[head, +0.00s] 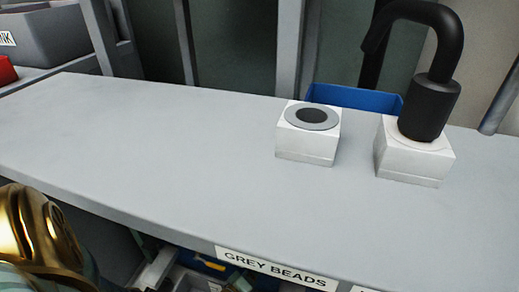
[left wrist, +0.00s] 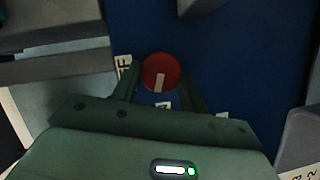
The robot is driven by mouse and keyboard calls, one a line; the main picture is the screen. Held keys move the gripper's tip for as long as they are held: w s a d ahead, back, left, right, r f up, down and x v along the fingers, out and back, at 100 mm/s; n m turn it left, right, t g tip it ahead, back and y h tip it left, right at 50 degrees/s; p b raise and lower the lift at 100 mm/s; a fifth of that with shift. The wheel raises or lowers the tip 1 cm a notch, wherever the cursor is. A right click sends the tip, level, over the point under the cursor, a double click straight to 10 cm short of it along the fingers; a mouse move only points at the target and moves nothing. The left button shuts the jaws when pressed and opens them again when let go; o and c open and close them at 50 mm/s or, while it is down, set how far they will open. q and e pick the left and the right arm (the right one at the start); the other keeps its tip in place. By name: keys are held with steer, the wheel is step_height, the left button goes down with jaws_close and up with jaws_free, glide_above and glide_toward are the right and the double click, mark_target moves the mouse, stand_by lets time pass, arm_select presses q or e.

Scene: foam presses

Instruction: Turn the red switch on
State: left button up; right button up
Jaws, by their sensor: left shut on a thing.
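The red switch (left wrist: 160,66) is a round red knob with a pale pointer mark, on a blue panel (left wrist: 240,60) in the left wrist view. The mark points toward the bottom of the picture, slightly left. My left gripper (left wrist: 161,78) is shut on the knob, a green finger on either side. A small white label (left wrist: 123,66) left of the knob shows an F, partly hidden. Other labels lie below and to the right, mostly covered by the gripper. I cannot make out the switch in the head view. My right gripper is not in view.
A grey worktop (head: 150,135) fills the head view, mostly clear at left. On it stand a white block with a grey disc (head: 309,145) and a white block (head: 413,165) bearing a black hooked spout (head: 430,105). A blue bin (head: 355,97) stands behind. The front edge reads GREY BEADS.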

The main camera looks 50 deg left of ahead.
arm_select(q)
steer(key=shift+s+f+n+t, duration=0.15)
steer(key=shift+n+t, duration=0.25)
steer(key=shift+n, duration=0.4)
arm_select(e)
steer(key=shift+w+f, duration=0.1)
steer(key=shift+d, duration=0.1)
arm_select(q)
steer(key=o, duration=0.9)
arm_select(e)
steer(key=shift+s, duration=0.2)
arm_select(q)
steer(key=shift+s+d+r+p, duration=0.1)
steer(key=shift+s+d+p, duration=0.35)
steer(key=shift+s, duration=2.2)
steer(key=shift+s+d+r+p, duration=0.15)
steer(key=shift+s+d+p, duration=0.25)
steer(key=shift+s, duration=2.25)
steer(key=shift+s+d+r+p, duration=0.1)
steer(key=shift+s+d+p, duration=0.3)
steer(key=shift+s, duration=2.25)
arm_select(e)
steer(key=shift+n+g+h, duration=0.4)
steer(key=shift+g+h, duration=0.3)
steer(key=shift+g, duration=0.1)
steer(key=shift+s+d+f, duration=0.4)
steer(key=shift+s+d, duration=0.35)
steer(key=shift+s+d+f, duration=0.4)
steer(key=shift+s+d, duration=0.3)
